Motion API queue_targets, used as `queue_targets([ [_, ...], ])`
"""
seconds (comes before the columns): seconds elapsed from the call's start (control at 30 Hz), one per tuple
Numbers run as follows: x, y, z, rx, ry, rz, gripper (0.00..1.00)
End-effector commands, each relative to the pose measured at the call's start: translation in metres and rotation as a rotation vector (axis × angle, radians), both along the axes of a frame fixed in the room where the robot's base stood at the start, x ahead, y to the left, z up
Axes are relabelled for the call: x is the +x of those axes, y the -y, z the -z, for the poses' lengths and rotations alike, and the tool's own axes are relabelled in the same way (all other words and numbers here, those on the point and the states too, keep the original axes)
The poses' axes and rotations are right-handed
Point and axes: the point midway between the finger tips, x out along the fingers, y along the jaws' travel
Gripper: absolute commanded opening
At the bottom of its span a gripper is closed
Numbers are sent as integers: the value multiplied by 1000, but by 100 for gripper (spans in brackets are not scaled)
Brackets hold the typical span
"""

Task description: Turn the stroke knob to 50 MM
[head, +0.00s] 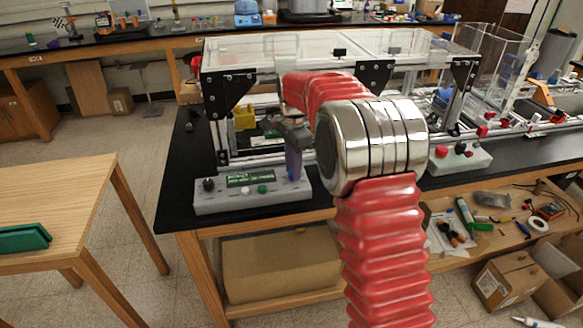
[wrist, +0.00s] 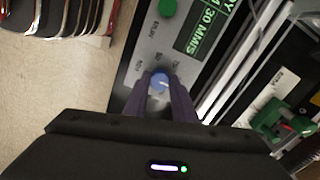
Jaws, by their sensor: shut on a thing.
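The grey control box (head: 225,203) stands on the black bench top in the head view. A blue knob (wrist: 159,82) sits on its panel, with small printed marks around it that are hard to read. My gripper (wrist: 160,92) is shut on the blue knob, one finger on each side, in the wrist view. A pale pointer line shows on the knob, but I cannot tell which mark it meets. In the head view my gripper (head: 293,174) reaches down to the panel's right end. The green display (wrist: 200,28) shows text including 30 MM/S.
A black knob (head: 208,184), a white button (head: 245,190) and a green button (head: 262,188) share the panel. The extrusion frame (head: 222,139) with clear covers stands behind it. A second control box (head: 460,160) stands at the right. A wooden table (head: 75,200) is at the left.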

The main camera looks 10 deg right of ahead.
Motion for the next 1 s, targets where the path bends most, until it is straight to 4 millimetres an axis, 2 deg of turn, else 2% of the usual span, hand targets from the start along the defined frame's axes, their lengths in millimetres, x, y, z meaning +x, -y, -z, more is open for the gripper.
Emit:
queue_targets([
  [0.1,1,0,0,1,2,0,2],
  [0.13,0,-7,0,1,2,-2,2],
  [0.57,0,1,0,-1,1,-76,2],
  [1.0,0,2,0,-1,1,-401,2],
])
